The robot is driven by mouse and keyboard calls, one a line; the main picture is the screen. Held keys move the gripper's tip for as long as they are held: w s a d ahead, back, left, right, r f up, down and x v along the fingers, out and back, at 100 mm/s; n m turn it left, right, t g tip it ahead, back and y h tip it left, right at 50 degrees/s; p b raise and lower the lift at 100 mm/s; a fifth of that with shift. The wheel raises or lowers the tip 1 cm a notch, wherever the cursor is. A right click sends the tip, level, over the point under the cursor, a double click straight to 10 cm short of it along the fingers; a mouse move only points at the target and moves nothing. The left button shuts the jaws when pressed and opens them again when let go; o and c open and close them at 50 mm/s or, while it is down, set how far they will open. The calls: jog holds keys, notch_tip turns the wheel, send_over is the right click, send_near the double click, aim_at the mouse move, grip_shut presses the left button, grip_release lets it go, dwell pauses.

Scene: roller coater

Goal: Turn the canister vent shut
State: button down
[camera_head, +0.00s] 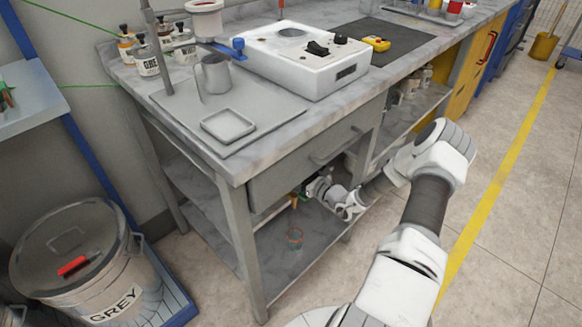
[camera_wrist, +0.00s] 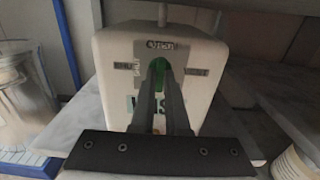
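In the wrist view the canister (camera_wrist: 118,48) is a cream, box-like body with a rod on top. Its face carries an "OPEN" label at the top and smaller labels at left and right. A green vent part (camera_wrist: 158,72) shows at the fingertips. My gripper (camera_wrist: 160,66) has its two dark fingers close together, with the green part between their tips. The fingers hide most of the vent, so its exact angle is unclear. In the head view my arm reaches under the workbench drawer, which hides the canister.
The workbench (camera_head: 275,143) overhangs my arm, with a drawer (camera_head: 318,150) close above it. A "GREY" bucket (camera_head: 85,265) stands at left.

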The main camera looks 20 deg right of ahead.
jog(key=shift+n, duration=0.3)
jog(key=n+p, duration=0.1)
jog(key=n, duration=0.2)
jog(key=shift+n, duration=0.3)
jog(key=n+p, duration=0.1)
jog(key=n, duration=0.3)
jog(key=shift+n, duration=0.3)
jog(key=n, duration=0.4)
jog(key=shift+f+n+p, duration=0.1)
jog(key=shift+n+p, duration=0.2)
jog(key=shift+n, duration=2.2)
jog(key=c, duration=0.9)
grip_release()
jog(key=shift+s, duration=0.15)
